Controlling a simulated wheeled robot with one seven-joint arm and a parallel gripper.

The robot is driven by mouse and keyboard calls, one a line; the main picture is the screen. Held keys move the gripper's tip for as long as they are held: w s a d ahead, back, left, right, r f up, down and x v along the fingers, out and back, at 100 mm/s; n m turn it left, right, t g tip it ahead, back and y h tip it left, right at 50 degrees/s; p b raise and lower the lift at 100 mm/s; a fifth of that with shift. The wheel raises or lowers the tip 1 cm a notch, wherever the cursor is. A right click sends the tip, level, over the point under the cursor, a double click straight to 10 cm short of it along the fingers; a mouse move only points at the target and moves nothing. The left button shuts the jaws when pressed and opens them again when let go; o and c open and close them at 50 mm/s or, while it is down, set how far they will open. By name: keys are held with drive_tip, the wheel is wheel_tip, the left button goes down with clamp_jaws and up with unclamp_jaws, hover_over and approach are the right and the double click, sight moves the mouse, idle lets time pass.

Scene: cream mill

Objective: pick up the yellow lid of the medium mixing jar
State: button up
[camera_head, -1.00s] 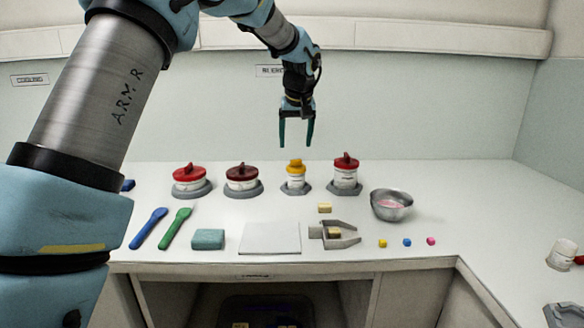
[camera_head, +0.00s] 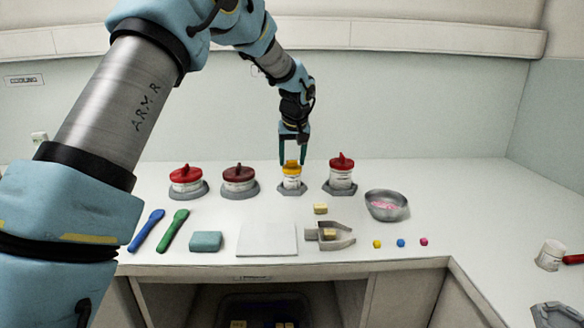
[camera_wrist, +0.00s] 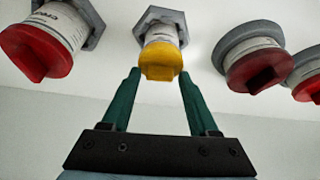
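The yellow lid (camera_head: 292,168) sits on the small white medium mixing jar (camera_head: 291,183), which stands in a grey hexagonal holder (camera_head: 292,189) at the back of the counter. My gripper (camera_head: 292,162) is above the jar, pointing down, with its green fingertips apart at about the height of the lid's knob. In the wrist view the yellow lid (camera_wrist: 161,62) shows between and just beyond the open fingers of my gripper (camera_wrist: 158,75). The fingers hold nothing. I cannot tell whether a fingertip touches the lid.
Red-lidded jars (camera_head: 186,174) (camera_head: 341,164) and a dark-red-lidded jar (camera_head: 239,174) stand on both sides. A steel bowl (camera_head: 387,206), white board (camera_head: 268,239), teal sponge (camera_head: 205,241), blue spatula (camera_head: 147,229) and green spatula (camera_head: 175,229) lie in front. The right counter is mostly free.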

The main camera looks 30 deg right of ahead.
sight(292, 168)
clamp_jaws()
idle(0.4)
wheel_tip(292, 168, up, 11)
drive_tip(key=shift+r+b, duration=0.2)
drive_tip(key=shift+b, duration=0.15)
drive_tip(key=shift+r+p, duration=0.4)
idle(0.5)
drive_tip(key=shift+r+p, duration=1.35)
drive_tip(key=shift+r, duration=0.1)
